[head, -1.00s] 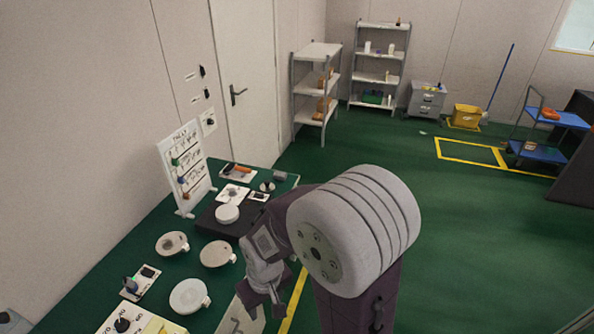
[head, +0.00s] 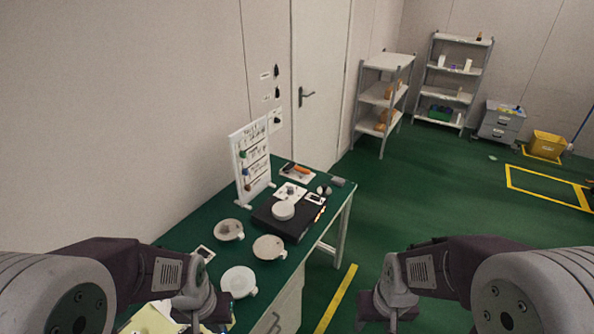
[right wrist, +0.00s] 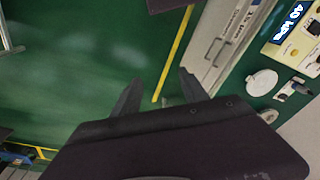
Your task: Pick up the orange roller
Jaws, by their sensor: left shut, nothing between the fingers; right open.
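The orange roller (head: 299,170) lies on a small white tray at the far end of the green table; it looks like a short orange bar with a dark end. My left gripper (head: 197,325) is low at the bottom edge of the head view, shut and empty, over the near part of the table. My right gripper (head: 376,310) is beyond the table's right edge, over the floor. In the right wrist view, its fingers (right wrist: 158,92) are spread, with nothing between them. Both grippers are far from the roller.
A black plate (head: 268,221) with a white disc stands in front of the roller. Several round dishes, one of them white (head: 238,281), lie nearer. An upright white rack (head: 237,165) stands along the wall side. Floor right of the table is clear.

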